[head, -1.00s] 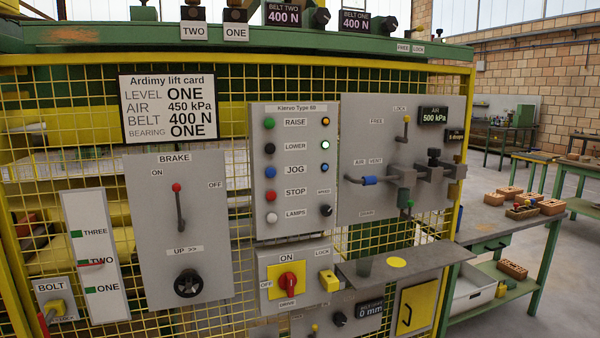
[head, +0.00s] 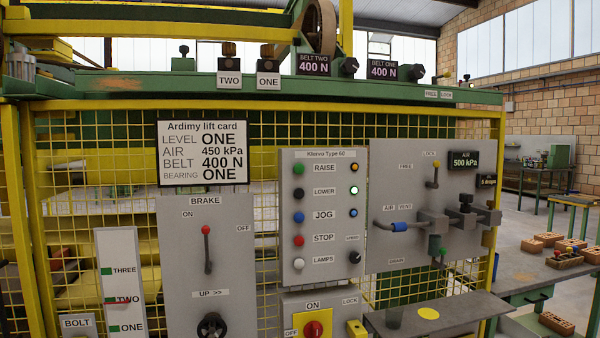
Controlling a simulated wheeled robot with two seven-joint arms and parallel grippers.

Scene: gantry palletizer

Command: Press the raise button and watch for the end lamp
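The grey Klervo Type 60 panel (head: 324,240) hangs on the yellow mesh fence in the middle of the head view. Its green button (head: 298,168) is labelled RAISE, above buttons labelled LOWER, JOG, STOP and LAMPS. Three small round lamps stand in a column at its right: an amber one beside RAISE (head: 353,168), one beside LOWER (head: 353,190) and a bluish one beside JOG (head: 353,212). No lamp label reading "end" is legible. Neither gripper is in view, and nothing covers the buttons.
The level scale (head: 122,275) has a red mark at TWO. The lift card (head: 203,152) reads level ONE, air 450 kPa. The air display (head: 464,160) reads 500 kPa. The brake panel (head: 180,270) is left of the buttons. A grey shelf (head: 455,314) juts out below.

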